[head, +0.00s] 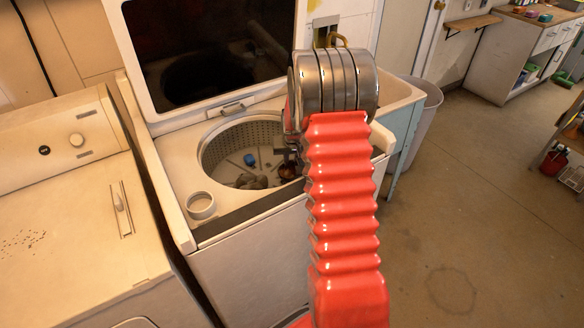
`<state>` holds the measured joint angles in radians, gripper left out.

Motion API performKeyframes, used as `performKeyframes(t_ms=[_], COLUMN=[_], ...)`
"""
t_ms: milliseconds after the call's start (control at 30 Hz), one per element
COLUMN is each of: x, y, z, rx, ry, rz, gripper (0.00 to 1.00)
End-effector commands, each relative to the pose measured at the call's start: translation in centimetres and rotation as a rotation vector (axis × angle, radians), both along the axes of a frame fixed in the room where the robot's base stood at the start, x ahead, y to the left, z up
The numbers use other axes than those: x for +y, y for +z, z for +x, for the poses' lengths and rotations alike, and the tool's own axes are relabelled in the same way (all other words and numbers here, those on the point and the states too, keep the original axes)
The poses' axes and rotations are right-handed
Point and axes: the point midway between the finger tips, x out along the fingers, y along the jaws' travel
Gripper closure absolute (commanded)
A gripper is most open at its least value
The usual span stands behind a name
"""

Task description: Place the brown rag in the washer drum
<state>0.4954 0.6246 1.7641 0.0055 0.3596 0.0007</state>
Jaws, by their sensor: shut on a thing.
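The washer drum (238,134) is a round, perforated tub in the open top-loading washer, at the middle of the head view. My gripper (287,160) is over the right side of the drum opening, partly hidden behind my red arm sleeve. It is shut on the brown rag (287,172), a small dark brown bundle that shows just below the jaws. The rag appears within the drum's outline, but I cannot tell whether it touches the drum. A greyish cloth (250,182) and a small blue item (250,160) lie in the drum.
The washer's dark glass lid (205,50) stands open behind the drum. A second appliance (65,215) stands close on the left. A utility sink (400,100) and a grey bin (425,105) are on the right. The floor at right is mostly clear.

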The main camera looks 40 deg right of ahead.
Motion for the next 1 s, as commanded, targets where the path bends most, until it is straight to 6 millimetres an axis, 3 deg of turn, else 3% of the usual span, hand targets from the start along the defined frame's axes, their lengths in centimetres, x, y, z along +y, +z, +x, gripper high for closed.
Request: performKeyframes(t_ms=[300, 667, 700, 933, 1000], x=[0.0, -0.1, -0.1, -0.1, -0.1], y=[-3.4, -3.7, -3.6, -3.6, -3.6], z=[-0.1, -0.1, -0.1, -0.1, -0.1], rx=[0.002, 0.001, 0.001, 0.001, 0.001], ry=[-0.001, -0.001, -0.001, -0.001, -0.001], rz=[0.001, 0.001, 0.001, 0.0, 0.0], gripper=[1.0, 1.0, 0.79, 0.63, 0.63])
